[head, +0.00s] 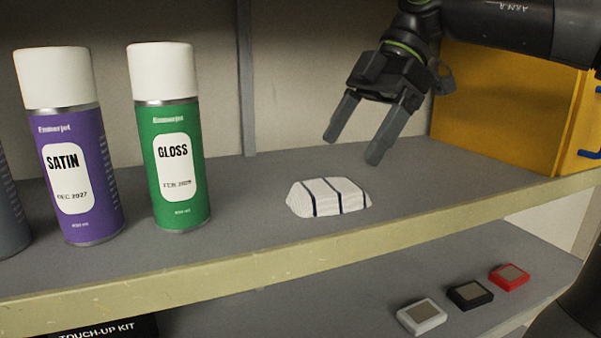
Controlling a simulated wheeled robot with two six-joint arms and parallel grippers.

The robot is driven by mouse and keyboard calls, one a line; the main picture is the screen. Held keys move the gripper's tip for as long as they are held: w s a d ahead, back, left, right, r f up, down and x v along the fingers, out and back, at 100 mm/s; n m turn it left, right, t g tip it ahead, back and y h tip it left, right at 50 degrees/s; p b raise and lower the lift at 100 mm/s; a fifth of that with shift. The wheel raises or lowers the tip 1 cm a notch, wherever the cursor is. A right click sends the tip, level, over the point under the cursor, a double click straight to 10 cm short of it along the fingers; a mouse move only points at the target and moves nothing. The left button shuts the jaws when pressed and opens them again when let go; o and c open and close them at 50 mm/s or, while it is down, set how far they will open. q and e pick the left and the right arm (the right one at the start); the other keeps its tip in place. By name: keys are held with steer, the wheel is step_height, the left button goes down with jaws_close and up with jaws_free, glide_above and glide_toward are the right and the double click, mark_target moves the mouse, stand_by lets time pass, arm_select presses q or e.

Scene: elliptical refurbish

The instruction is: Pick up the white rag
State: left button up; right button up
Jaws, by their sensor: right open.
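The white rag (328,197) is a folded bundle with dark blue stripes. It lies on the upper shelf (250,225), near the front edge, right of the green can. My right gripper (350,150) comes in from the upper right. It is open and empty, with its two fingers pointing down and a little left. The fingertips are above the rag and apart from it. My left gripper is not in view.
A purple SATIN can (72,150) and a green GLOSS can (168,140) stand left of the rag. A yellow box (500,105) stands at the right. Several small blocks, one a red block (509,277), lie on the lower shelf. The shelf between green can and yellow box is otherwise clear.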

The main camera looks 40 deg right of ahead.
mark_target(331, 185)
steer(key=shift+s+a+f, duration=0.45)
steer(key=shift+s, duration=0.3)
steer(key=shift+a+f+p, duration=0.15)
steer(key=shift+f+p, duration=0.05)
steer(key=shift+p, duration=0.1)
steer(key=f, duration=0.1)
steer(key=w+a+f+p, duration=0.1)
steer(key=w+f+p, duration=0.1)
steer(key=shift+a+f, duration=0.3)
steer(key=shift+s+a+f, duration=0.1)
steer(key=shift+a+f, duration=0.15)
steer(key=shift+f, duration=0.1)
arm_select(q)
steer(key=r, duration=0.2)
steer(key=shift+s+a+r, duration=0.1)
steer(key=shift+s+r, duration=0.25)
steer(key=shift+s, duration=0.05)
arm_select(e)
steer(key=c, duration=0.9)
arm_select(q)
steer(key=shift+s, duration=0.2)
arm_select(e)
steer(key=shift+c, duration=0.9)
